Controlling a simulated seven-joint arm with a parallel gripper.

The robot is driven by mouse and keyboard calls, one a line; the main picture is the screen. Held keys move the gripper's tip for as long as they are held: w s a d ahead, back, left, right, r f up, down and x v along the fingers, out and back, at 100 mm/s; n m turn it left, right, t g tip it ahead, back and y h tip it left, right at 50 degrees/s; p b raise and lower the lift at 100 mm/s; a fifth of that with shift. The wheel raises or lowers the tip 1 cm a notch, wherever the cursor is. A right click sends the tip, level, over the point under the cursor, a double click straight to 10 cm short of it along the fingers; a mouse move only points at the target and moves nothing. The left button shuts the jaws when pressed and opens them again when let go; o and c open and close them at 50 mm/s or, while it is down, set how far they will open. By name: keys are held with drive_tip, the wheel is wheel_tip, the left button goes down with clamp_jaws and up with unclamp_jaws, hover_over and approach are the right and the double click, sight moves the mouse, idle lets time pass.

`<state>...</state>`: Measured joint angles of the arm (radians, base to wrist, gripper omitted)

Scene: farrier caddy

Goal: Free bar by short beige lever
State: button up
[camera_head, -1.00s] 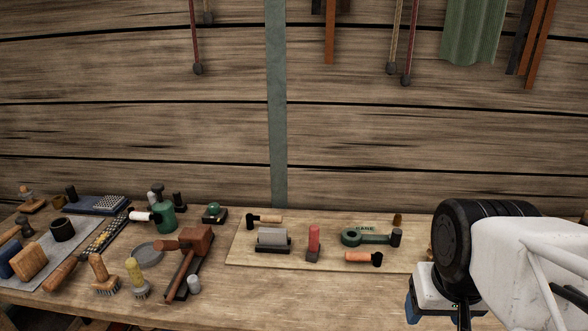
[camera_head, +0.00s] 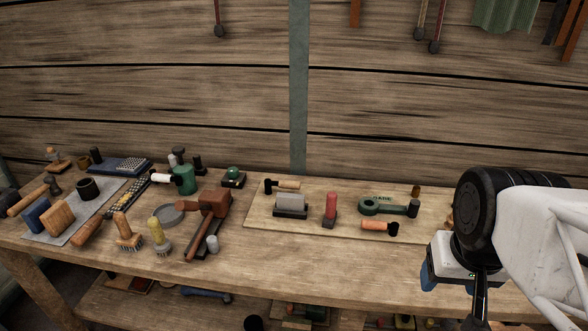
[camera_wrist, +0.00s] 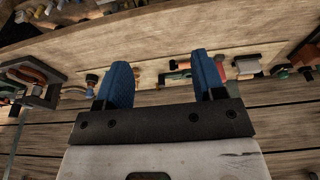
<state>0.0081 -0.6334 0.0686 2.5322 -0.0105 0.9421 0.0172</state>
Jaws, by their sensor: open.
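A short beige-handled lever with a black end (camera_head: 284,186) lies at the back left of the pale board. A grey block in a black holder (camera_head: 291,204) stands just in front of it; I cannot tell whether this is the bar. My gripper (camera_head: 452,268) is at the right, above the bench front, well apart from the lever. In the wrist view my gripper (camera_wrist: 163,75) shows two blue fingers spread wide with nothing between them. The lever cannot be picked out surely in the wrist view.
On the board (camera_head: 275,229) stand a red lever (camera_head: 330,207), a green ringed lever (camera_head: 385,206) and an orange-handled piece (camera_head: 377,226). A brown mallet-like tool (camera_head: 215,205) and brushes crowd the left. The bench front (camera_head: 330,265) is clear. A shelf with tools lies below.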

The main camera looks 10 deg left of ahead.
idle(0.4)
drive_tip(key=shift+c, duration=0.5)
drive_tip(key=w+a+n+g+h, duration=0.1)
drive_tip(key=w+a+n, duration=0.45)
drive_tip(key=w, duration=0.95)
drive_tip(key=w+a+n+h, duration=0.1)
drive_tip(key=w+a+n, duration=0.45)
drive_tip(key=w, duration=0.85)
drive_tip(key=w+a+f+n, duration=0.2)
drive_tip(key=w+a+f, duration=0.3)
drive_tip(key=w+a, duration=0.2)
drive_tip(key=w+a+f+n+h, duration=0.1)
drive_tip(key=w+a+f, duration=0.4)
drive_tip(key=a, duration=0.5)
drive_tip(key=w+a+f+n+h, duration=0.1)
drive_tip(key=w+a+f+n, duration=0.2)
drive_tip(key=w+a+f, duration=0.2)
drive_tip(key=w+a, duration=0.3)
drive_tip(key=shift+w+a+n+t, duration=0.15)
drive_tip(key=shift+w+n+t, duration=0.15)
drive_tip(key=shift+w+n, duration=0.1)
drive_tip(key=shift+f, duration=0.15)
